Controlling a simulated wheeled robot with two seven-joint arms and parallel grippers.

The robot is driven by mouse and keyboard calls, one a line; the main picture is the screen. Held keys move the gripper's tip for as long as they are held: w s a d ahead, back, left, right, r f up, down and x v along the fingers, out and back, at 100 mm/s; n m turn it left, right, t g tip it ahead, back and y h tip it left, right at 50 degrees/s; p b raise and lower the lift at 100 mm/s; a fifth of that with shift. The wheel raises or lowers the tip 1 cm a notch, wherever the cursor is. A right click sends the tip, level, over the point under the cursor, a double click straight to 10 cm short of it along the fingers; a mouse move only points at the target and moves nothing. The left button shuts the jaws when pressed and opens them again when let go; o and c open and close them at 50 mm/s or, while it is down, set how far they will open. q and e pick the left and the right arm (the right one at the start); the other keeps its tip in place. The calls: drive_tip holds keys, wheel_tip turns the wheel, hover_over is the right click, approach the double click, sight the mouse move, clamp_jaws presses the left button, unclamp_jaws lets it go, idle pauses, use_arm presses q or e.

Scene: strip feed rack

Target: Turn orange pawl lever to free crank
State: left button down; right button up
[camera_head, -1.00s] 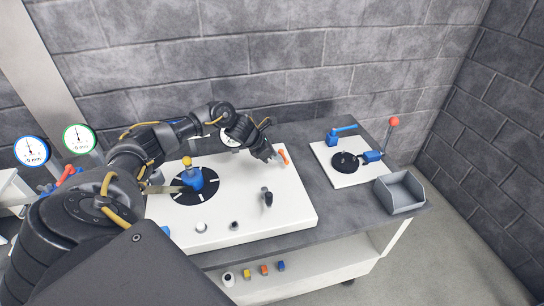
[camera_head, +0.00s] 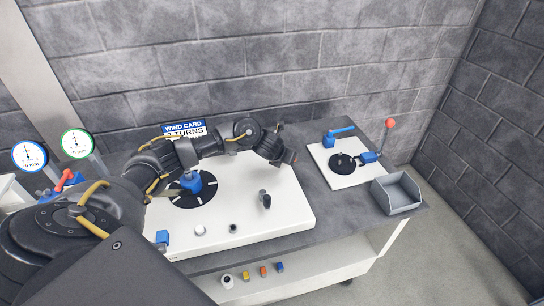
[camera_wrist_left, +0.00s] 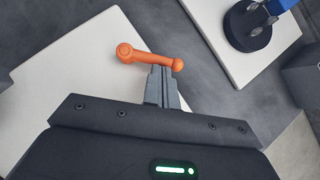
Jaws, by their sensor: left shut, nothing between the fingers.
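The orange pawl lever (camera_wrist_left: 150,57) lies on the white panel in the left wrist view, with a round hub at its left end. My left gripper (camera_wrist_left: 161,72) is shut and empty, with its fingertips right against or just beside the near side of the lever, close to its right end. I cannot tell whether they touch. In the head view my left gripper (camera_head: 289,158) is at the panel's back right corner and hides the lever. A blue hub (camera_head: 191,181) sits on a black disc (camera_head: 207,197) with white marks, partly covered by my arm. My right gripper is out of view.
The white panel (camera_head: 292,215) carries a black upright handle (camera_head: 265,199) and small knobs. To the right stand a smaller white plate (camera_head: 333,174) with blue levers, a red-topped stick (camera_head: 390,124) and a grey open bin (camera_head: 398,194). A sign (camera_head: 184,129) stands behind my arm.

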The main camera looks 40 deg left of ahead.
use_arm(q)
drive_tip(key=w+n+y+p, duration=0.1)
drive_tip(key=n, duration=0.1)
drive_tip(key=w+d+n+g+y+p, duration=0.1)
drive_tip(key=n+y, duration=0.1)
drive_tip(key=shift+w+r+n, duration=0.1)
drive_tip(key=shift+n, duration=0.2)
drive_tip(key=shift+w+n+g+y+p, duration=0.55)
drive_tip(key=shift+n+y, duration=0.15)
drive_tip(key=shift+n, duration=0.4)
drive_tip(key=shift+w+a+n+y, duration=0.15)
drive_tip(key=shift+w+n+y, duration=0.15)
drive_tip(key=shift+n, duration=0.2)
drive_tip(key=shift+w, duration=0.3)
drive_tip(key=shift+a, duration=0.2)
